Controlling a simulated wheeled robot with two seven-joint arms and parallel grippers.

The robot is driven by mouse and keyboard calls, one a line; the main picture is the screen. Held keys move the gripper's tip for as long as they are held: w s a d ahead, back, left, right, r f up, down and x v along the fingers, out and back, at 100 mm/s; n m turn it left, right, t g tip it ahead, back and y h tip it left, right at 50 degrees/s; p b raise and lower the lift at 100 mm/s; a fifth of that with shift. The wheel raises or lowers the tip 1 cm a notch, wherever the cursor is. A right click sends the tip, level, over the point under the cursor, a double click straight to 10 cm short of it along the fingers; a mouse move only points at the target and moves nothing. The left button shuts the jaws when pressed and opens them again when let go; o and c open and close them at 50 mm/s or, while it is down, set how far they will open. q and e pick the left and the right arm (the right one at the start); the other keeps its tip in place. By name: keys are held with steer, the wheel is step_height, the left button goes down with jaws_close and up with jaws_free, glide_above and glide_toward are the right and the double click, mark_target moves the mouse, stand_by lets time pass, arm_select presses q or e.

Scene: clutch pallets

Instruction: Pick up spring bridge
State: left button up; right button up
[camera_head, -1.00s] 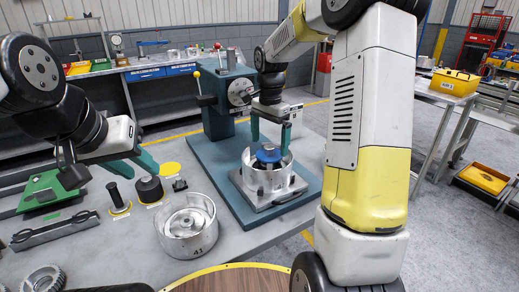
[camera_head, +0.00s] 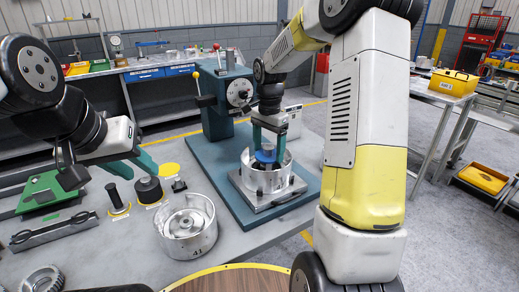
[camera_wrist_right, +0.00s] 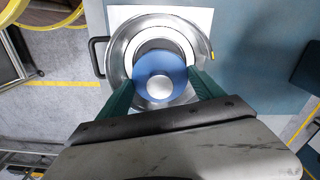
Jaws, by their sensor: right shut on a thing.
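A blue round piece (camera_head: 265,155) with a light centre, which looks to be the spring bridge, sits at the mouth of a silver drum (camera_head: 250,181) on the press base. The right wrist view shows the same blue disc (camera_wrist_right: 150,72) inside the shiny round drum (camera_wrist_right: 116,62). My right gripper (camera_head: 268,150) points down with its teal fingers shut on opposite sides of the blue piece. The lower part of the piece is hidden by the drum wall. My left gripper (camera_head: 138,170) hangs over the left of the table, its teal fingertips apart and empty.
A press column (camera_head: 219,112) stands behind the drum on a blue base plate (camera_head: 210,160). A second silver drum (camera_head: 207,238) stands left of it on the grey table. Black parts on yellow discs (camera_head: 149,189) and a dark bar (camera_head: 55,230) lie further left.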

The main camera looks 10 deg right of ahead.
mark_target(267, 147)
step_height(267, 147, up, 9)
steer(key=shift+f, duration=0.1)
steer(key=shift+a, duration=0.1)
steer(key=shift+s+a+f, duration=0.2)
steer(key=shift+a+f, duration=0.05)
steer(key=shift+a, duration=0.05)
steer(key=shift+d+f, duration=0.15)
steer(key=shift+f, duration=3.25)
steer(key=shift+f, duration=0.3)
steer(key=o, duration=2)
steer(key=shift+o, duration=0.2)
